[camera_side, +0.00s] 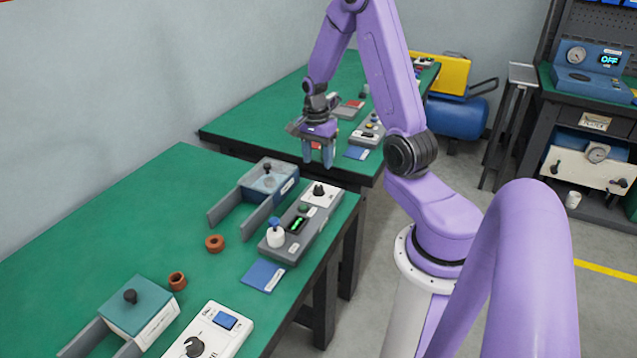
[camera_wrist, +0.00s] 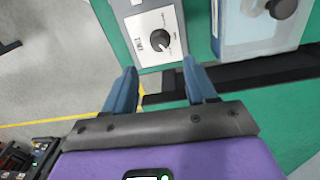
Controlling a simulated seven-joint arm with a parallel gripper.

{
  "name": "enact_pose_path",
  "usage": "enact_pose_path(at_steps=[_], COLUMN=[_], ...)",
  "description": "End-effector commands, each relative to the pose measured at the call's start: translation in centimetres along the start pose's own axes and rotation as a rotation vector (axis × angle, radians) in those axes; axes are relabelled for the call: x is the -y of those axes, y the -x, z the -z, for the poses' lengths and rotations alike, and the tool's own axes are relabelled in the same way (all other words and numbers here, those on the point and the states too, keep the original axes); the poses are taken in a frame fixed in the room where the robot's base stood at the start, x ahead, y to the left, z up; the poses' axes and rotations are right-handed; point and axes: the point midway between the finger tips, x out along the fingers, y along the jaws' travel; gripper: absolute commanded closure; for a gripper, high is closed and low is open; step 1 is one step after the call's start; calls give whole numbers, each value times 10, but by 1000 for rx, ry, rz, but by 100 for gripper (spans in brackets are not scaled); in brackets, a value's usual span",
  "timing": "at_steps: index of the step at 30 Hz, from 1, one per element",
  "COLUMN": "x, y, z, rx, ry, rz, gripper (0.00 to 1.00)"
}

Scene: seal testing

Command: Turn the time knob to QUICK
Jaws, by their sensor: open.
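The time knob is a round black knob (camera_wrist: 158,40) on a white square panel at the end of a grey control box; lettering beside it is too small to read surely. In the side view this knob (camera_side: 319,189) is at the far end of the box (camera_side: 290,243), which has a lit green display. My gripper (camera_side: 319,158) is open and empty, fingers pointing down, above and beyond the knob near the gap between the two tables. In the wrist view the fingertips (camera_wrist: 160,75) are spread just short of the knob, not touching it.
A blue-grey clear-lidded fixture (camera_side: 270,177) with a dark knob stands left of the box. A blue card (camera_side: 264,276) and two brown rings (camera_side: 215,243) lie nearer. Another white box (camera_side: 208,332) with a knob is at the front. The green table (camera_side: 90,235) is clear at left.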

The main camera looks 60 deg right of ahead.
Motion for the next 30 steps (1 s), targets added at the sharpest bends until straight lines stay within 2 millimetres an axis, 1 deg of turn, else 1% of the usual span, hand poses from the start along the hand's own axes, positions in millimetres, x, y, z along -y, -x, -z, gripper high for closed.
enact_pose_path(at_steps=[1,6,12,15,21,30], x=[-1,-1,-1,0,0,0], y=[-10,-36,-64,-75,-86,-88], z=[0,0,0,0,0,0], rx=[2,2,2,1,0,0], ry=[0,1,1,0,1,1], rz=[-5,-4,-3,-2,0,1], gripper=[44,44,44,44,44,44])
